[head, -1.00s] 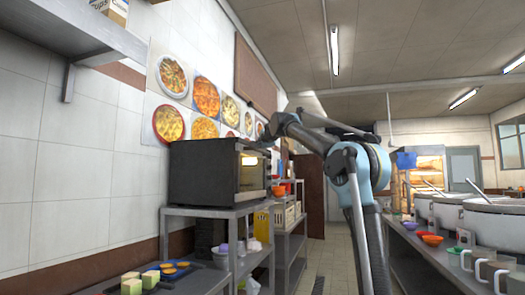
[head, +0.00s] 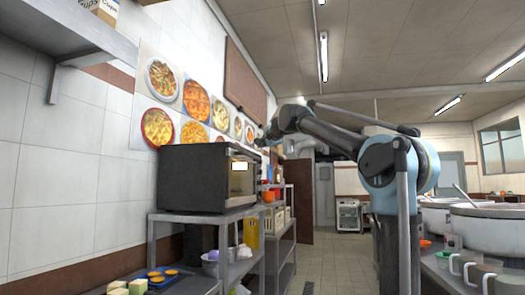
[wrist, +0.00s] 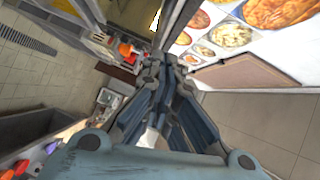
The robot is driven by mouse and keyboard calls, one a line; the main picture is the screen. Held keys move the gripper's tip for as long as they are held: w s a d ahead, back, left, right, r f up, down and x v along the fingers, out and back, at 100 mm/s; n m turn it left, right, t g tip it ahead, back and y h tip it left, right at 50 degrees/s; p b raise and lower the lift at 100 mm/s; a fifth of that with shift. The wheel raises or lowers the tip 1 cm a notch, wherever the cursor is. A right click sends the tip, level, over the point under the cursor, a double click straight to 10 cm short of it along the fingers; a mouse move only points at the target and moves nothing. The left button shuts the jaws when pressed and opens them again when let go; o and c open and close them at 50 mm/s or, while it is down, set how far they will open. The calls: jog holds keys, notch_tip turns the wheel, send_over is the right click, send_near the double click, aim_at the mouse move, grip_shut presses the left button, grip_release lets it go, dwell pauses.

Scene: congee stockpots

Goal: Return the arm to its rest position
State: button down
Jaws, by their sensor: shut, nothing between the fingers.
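My arm (head: 335,135) stands right of centre in the head view, its bent elbow to the right and its forearm reaching left. My gripper (head: 262,141) is at the far end of that forearm, in front of the right end of the black oven. It looks small there. In the wrist view my gripper (wrist: 166,62) shows its fingers together, with nothing between them. The view there is tilted, with wall pictures and the floor behind the fingers.
A black oven (head: 190,180) sits on a metal shelf unit (head: 210,214) at the left wall. A tray of orange items (head: 160,279) and pale blocks are at lower left. Large stockpots (head: 486,228) stand on the right counter. The tiled aisle (head: 335,255) between is clear.

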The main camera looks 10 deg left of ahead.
jog(key=shift+s+d, duration=0.15)
jog(key=shift+s, duration=0.2)
jog(key=s+d+f+n+g+h, duration=0.2)
jog(key=s+d+f, duration=0.45)
jog(key=f, duration=0.45)
jog(key=s+d+f+n+g+h, duration=0.15)
jog(key=s+d+f, duration=0.45)
jog(key=f, duration=0.6)
jog(key=s+d+f+n+g+h, duration=0.2)
jog(key=s+d+f, duration=0.2)
jog(key=d+f, duration=0.55)
jog(key=s+d+f+n+g, duration=0.2)
jog(key=s+d+f, duration=0.1)
jog(key=s+f, duration=0.7)
jog(key=s+d+f+n+g+h, duration=0.1)
jog(key=s+d+f+g, duration=0.1)
jog(key=s+f, duration=0.9)
jog(key=s+d+f+n+g, duration=0.2)
jog(key=s+f, duration=0.8)
jog(key=f, duration=0.8)
jog(key=shift+s+d+n+g, duration=0.2)
jog(key=shift+d+n+g, duration=0.15)
jog(key=shift+d+g, duration=0.4)
jog(key=shift+d+h, duration=0.1)
jog(key=shift+h, duration=0.15)
jog(key=shift+w+f, duration=0.15)
jog(key=shift+w, duration=0.3)
